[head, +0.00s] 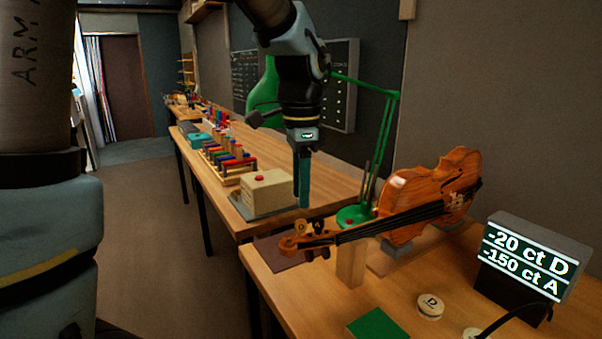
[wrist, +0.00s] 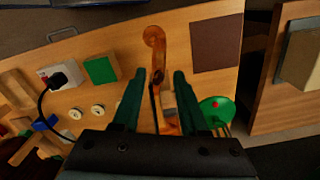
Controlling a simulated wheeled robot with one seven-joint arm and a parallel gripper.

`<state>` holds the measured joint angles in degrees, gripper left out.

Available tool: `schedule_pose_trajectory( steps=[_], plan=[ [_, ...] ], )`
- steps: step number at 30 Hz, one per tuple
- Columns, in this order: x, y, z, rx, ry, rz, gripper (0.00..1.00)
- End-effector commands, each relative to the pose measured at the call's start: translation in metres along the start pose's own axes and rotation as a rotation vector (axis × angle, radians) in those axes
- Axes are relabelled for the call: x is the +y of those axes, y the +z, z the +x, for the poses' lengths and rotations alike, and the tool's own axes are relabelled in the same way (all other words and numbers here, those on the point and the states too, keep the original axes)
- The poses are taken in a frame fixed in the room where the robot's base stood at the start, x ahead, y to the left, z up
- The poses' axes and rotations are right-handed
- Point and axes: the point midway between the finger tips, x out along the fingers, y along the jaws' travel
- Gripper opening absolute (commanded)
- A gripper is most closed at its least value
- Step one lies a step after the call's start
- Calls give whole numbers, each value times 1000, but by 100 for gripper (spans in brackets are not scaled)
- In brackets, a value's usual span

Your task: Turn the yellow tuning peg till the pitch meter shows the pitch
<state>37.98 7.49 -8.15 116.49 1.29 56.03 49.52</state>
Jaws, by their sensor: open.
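The violin (head: 425,205) lies on supports on the bench, with its scroll (head: 288,244) toward the left. Small pegs (head: 301,228) stick out of the pegbox; a tan-yellow one shows on top, but I cannot surely tell which is the yellow peg. The pitch meter (head: 535,262) reads "-20 ct D" and "-150 ct A". My gripper (head: 303,204) points down above the pegbox, apart from it. In the wrist view my gripper (wrist: 158,73) is open and empty, with the violin's neck and scroll (wrist: 154,38) between and beyond the fingers. The pegs are unclear there.
A wooden block (head: 350,265) stands under the neck. A green lamp (head: 356,214) stands close behind it. A green pad (head: 378,324) and round discs marked with letters (head: 430,306) lie in front. A box with a red button (head: 267,190) sits on the farther bench.

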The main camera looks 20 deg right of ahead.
Motion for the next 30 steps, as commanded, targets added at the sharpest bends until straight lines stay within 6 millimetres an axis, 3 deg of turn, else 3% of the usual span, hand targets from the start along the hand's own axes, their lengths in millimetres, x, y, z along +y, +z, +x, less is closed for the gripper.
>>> schedule_pose_trajectory(
  steps=[4,10,30],
  plan=[
    [-1,0,-26,2,-3,-1,43],
    [0,0,-46,1,-1,-1,43],
    [0,0,-50,-1,1,-1,43]
  ],
)
